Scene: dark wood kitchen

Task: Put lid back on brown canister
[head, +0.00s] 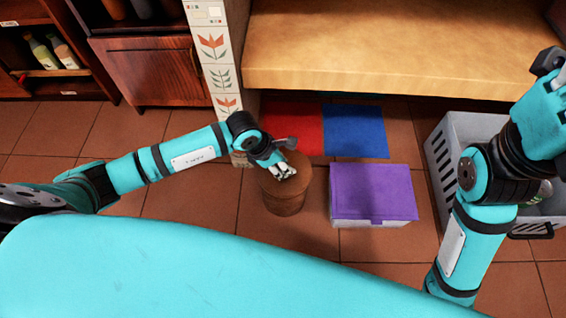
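The brown canister (286,203) stands upright on the tiled floor near the middle of the head view. Its round brown top, which looks like the lid (267,182), is at the canister's mouth. I cannot tell whether it is fully seated or slightly above the rim. My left gripper (285,172) reaches in from the left, with its fingers at the middle of this top. The fingers cover part of it, and whether they grip it is too small to tell. My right gripper (552,66) is raised at the right edge, away from the canister, and partly cut off.
A white box with a purple lid (373,190) stands just right of the canister. Red (294,127) and blue (356,131) mats lie behind. A grey crate (445,155) holding a bottle is at right. A wooden-topped bench (390,50) and a tiled post (215,60) bound the back.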

